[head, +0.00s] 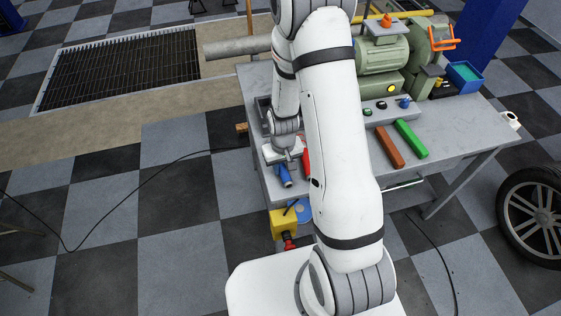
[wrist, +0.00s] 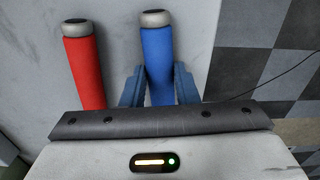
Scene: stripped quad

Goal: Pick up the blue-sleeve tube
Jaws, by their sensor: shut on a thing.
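The blue-sleeve tube (wrist: 158,58) has a grey end cap with a dark top. In the wrist view it lies between the two blue fingers of my gripper (wrist: 158,85), which are shut on it. In the head view the blue tube (head: 284,175) shows just below my gripper (head: 284,160), near the table's left edge. A red-sleeve tube (wrist: 84,75) with a like cap lies to the left of it in the wrist view, apart from the fingers. In the head view my arm partly hides the red tube (head: 306,160).
The grey table (head: 460,120) also holds a brown bar (head: 390,147), a green bar (head: 411,139), a green machine (head: 385,57) and a blue bin (head: 465,77). A yellow box (head: 284,229) is below the table's near edge. A wheel (head: 535,212) stands at the right.

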